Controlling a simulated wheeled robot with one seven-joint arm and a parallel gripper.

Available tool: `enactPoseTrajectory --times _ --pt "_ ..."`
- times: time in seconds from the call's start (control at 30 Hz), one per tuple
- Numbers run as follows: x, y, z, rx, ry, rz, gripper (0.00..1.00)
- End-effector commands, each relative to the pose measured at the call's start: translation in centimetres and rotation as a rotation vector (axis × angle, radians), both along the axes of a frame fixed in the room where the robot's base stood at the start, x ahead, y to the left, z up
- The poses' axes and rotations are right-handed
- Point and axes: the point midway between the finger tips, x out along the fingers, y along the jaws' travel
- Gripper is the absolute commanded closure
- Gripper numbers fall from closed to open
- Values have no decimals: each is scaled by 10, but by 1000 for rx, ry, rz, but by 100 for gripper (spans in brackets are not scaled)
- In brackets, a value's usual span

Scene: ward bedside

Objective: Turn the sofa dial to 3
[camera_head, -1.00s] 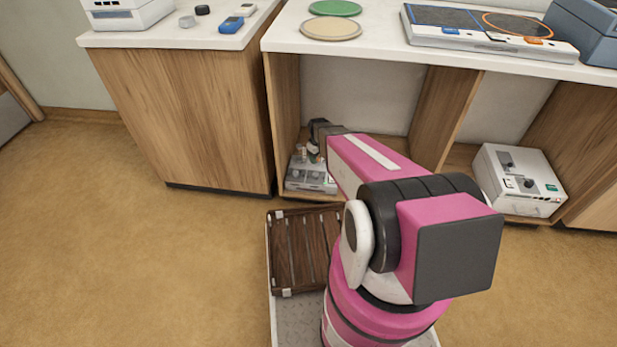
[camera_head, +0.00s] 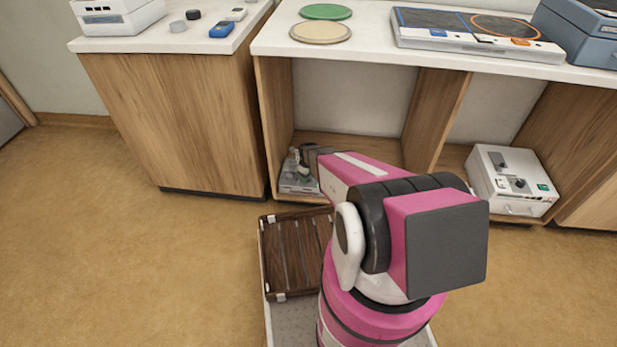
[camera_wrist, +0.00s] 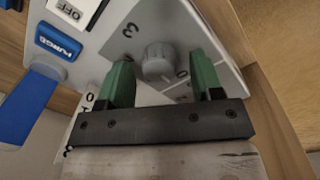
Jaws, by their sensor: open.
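A grey control box (camera_head: 297,186) sits on the low shelf under the counter, partly hidden by my arm. In the wrist view its light panel (camera_wrist: 112,38) carries a round grey dial knob (camera_wrist: 157,60). A "3" is printed to the left of the knob and a "0" to its lower right. My gripper (camera_wrist: 162,72) is open, with one green fingertip on each side of the knob; I cannot tell whether either touches it. In the head view my gripper (camera_head: 306,160) is over the box. The word "sofa" is not visible.
On the same panel are a blue "PURGE" label (camera_wrist: 58,40), an "OFF" label (camera_wrist: 70,10) and a blue lever (camera_wrist: 28,108). A white box with knobs (camera_head: 512,183) stands in the right compartment. A wooden divider (camera_head: 435,120) separates the compartments. The floor to the left is clear.

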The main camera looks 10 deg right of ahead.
Motion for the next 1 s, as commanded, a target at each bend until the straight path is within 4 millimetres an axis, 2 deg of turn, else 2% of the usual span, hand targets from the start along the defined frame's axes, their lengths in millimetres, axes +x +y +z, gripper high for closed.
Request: enactPoseTrajectory --times 0.27,0.3,0.43,0.47,0.77,1.0 --pt "0 0 -2 0 0 0 40" --pt "0 0 -2 0 0 0 43" --pt "0 0 -2 0 0 0 86" --pt "0 0 -2 0 0 0 89" --pt "0 0 -1 0 0 -21 89" --pt "1 0 -1 -1 -1 -131 89"
